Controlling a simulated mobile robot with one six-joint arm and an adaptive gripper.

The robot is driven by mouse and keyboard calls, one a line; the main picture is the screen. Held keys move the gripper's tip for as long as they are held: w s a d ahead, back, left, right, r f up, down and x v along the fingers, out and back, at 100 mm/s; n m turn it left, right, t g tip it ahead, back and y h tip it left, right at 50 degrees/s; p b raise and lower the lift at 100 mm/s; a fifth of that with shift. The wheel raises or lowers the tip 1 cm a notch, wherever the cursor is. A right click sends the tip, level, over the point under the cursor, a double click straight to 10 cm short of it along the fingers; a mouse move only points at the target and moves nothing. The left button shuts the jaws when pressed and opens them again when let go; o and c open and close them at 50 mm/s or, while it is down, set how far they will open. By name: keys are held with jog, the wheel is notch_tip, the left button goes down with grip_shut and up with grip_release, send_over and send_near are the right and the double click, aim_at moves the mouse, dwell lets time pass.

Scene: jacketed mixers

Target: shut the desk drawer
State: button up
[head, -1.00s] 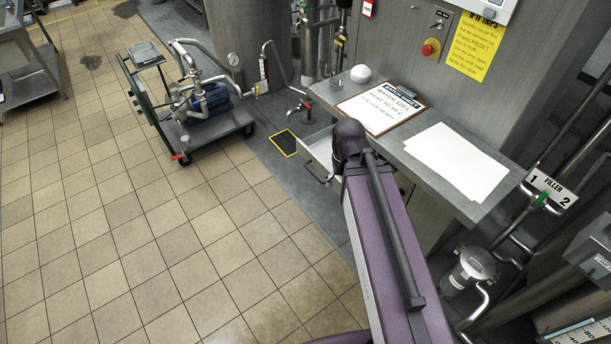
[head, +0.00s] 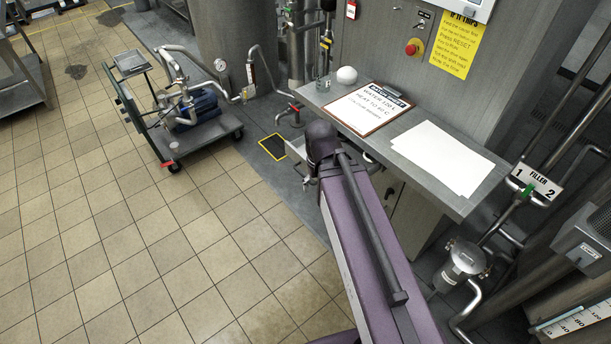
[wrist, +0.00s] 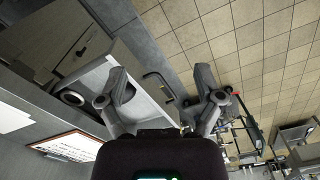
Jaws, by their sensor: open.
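The desk drawer (wrist: 138,68) is pulled out of the desk in the wrist view, with a bar handle (wrist: 160,86) on its front. In the head view a small part of the drawer (head: 298,168) shows left of my arm, which hides the rest. My gripper (wrist: 162,74) is open and empty. In the wrist view one finger overlaps the drawer and the other lies past the handle, over the floor. I cannot tell whether either finger touches the drawer.
The desk top (head: 408,130) carries a clipboard sheet (head: 370,107), white papers (head: 440,157) and a white round object (head: 347,75). A pump cart (head: 185,115) stands at the left back. A pipe fitting (head: 463,262) is at the right.

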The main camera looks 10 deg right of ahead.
jog(key=c, duration=0.3)
jog(key=shift+w+a+f+n, duration=0.1)
jog(key=shift+w+f+n, duration=0.1)
jog(key=shift+w+n, duration=0.15)
jog(key=c, duration=0.7)
jog(key=w+n+b, duration=0.1)
jog(key=w+a+f+n+h+b, duration=0.1)
jog(key=w+n, duration=0.1)
jog(key=w+f+n+h+b, duration=0.1)
jog(key=w, duration=0.1)
jog(key=shift+a+f+n, duration=0.2)
jog(key=shift+a+n, duration=0.05)
jog(key=shift+a, duration=0.05)
grip_shut()
jog(key=w+a+f+n+t+h+b, duration=0.2)
jog(key=w+a+n+t+h+b, duration=0.2)
jog(key=w+a+n, duration=0.9)
jog(key=shift+w+f+n+h+b, duration=0.35)
jog(key=shift+w+n+h+b, duration=0.9)
jog(key=shift+n+b, duration=1)
jog(key=shift+w+a+n+y, duration=0.1)
jog(key=shift+w+n+y, duration=0.05)
jog(key=shift+n+y, duration=0.1)
